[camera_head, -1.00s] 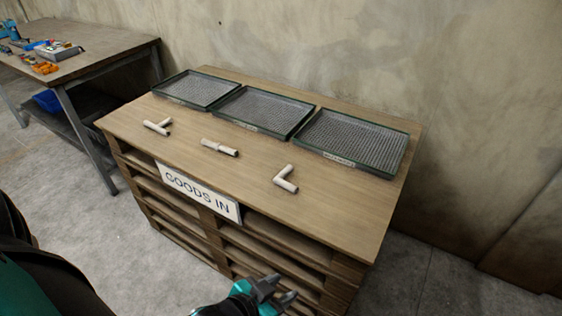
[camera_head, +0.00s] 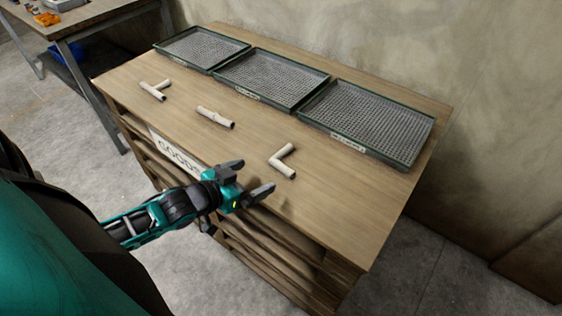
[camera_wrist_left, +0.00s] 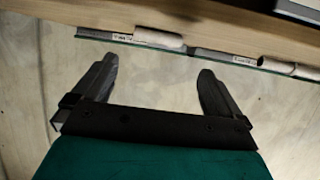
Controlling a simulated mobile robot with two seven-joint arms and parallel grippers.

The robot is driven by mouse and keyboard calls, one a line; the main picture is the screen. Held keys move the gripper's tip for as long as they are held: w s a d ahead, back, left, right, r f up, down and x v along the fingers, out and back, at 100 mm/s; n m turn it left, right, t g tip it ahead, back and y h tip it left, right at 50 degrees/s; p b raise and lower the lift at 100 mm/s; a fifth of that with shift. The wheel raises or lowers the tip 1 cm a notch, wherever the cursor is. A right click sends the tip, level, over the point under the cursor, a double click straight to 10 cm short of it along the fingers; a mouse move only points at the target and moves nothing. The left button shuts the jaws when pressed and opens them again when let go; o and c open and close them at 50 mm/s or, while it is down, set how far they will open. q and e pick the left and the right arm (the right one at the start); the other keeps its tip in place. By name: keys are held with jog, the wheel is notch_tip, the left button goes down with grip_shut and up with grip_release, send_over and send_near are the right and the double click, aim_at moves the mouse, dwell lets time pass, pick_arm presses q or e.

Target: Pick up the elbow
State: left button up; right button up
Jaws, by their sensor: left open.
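The elbow (camera_head: 282,161) is a pale L-shaped pipe piece. It lies at the right of the row of pipe pieces on the wooden pallet table (camera_head: 330,205), in front of the right tray. My left gripper (camera_head: 256,178) is open and empty near the table's front edge, a little left of and nearer than the elbow, apart from it. In the left wrist view my two fingers (camera_wrist_left: 155,92) are spread with nothing between them. Pale pipe pieces show there beyond the fingers; I cannot tell which one is the elbow. My right gripper is not in view.
A T-shaped pipe (camera_head: 155,90) and a straight pipe piece (camera_head: 215,117) lie to the left. Three mesh trays stand along the back: left (camera_head: 202,46), middle (camera_head: 270,79), right (camera_head: 370,120). A sign hangs on the pallet front. The tabletop right of the elbow is clear.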

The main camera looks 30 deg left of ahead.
aim_at(281, 165)
pick_arm(q)
jog(key=b+x, duration=0.1)
jog(key=x, duration=0.8)
jog(key=shift+w+d, duration=0.1)
jog(key=shift+w, duration=0.25)
jog(key=c, duration=0.8)
